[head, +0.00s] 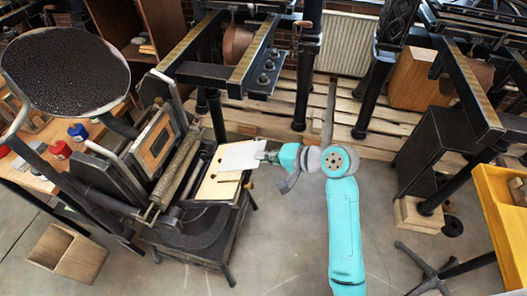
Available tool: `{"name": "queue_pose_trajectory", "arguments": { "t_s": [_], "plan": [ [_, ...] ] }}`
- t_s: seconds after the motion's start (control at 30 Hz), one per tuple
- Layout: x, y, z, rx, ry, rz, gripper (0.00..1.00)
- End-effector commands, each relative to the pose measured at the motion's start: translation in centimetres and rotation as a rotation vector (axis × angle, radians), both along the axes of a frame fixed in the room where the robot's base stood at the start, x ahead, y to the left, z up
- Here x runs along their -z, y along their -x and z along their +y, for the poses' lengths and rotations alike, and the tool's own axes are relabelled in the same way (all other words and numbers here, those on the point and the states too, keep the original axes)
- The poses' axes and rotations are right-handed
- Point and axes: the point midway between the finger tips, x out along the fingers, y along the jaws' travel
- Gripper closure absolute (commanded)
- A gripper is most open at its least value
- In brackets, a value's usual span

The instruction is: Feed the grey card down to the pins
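The pale grey card (240,156) lies flat-looking over the upper part of the cream board (208,188) on the hand press (168,238). My gripper (264,156) meets the card's right edge and appears shut on it. The fingertips are small here, and I cannot tell whether the card touches the board or is just above it. A small tan strip shows on the board just below the card. The pins are too small to make out.
The press's round ink disc (65,70) and roller (178,168) stand left of the board. A wooden bench with ink tins (78,132) is at far left. An open wooden box (67,253) sits on the floor.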

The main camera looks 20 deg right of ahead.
Motion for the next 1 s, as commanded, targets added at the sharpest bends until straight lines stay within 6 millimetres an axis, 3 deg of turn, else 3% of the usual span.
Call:
{"name": "queue_pose_trajectory", "arguments": {
  "t_s": [0.7,1.0],
  "plan": [
    [5.4,-0.5,0.8,0.000,-0.001,0.002,1.00],
    [6.1,-1.3,1.8,0.000,-0.001,0.001,1.00]
  ]
}}
